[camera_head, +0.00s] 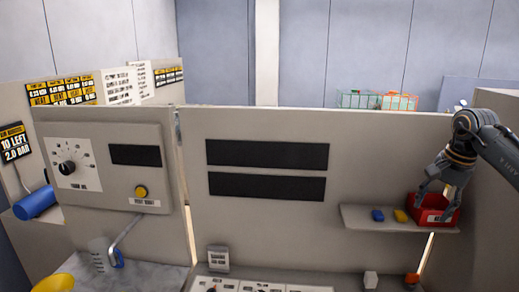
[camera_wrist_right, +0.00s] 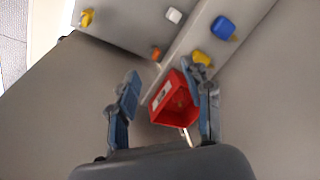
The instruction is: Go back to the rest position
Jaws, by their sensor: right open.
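My right gripper (camera_head: 440,184) is open, at the right of the head view, with its fingers at the red bin (camera_head: 432,211) on the small wall shelf (camera_head: 372,222). In the right wrist view the open fingers of the right gripper (camera_wrist_right: 166,85) stand apart, and the red bin (camera_wrist_right: 172,99) shows between and beyond them. Nothing is held between the fingers. Whether a finger touches the bin I cannot tell. My left gripper is not in view.
A blue piece (camera_head: 378,215) and a yellow piece (camera_head: 401,216) lie on the shelf left of the bin. A white block (camera_head: 370,279) and an orange piece (camera_head: 412,279) are lower down. A control panel (camera_head: 104,167) is at left. A tall panel (camera_head: 270,135) stands behind.

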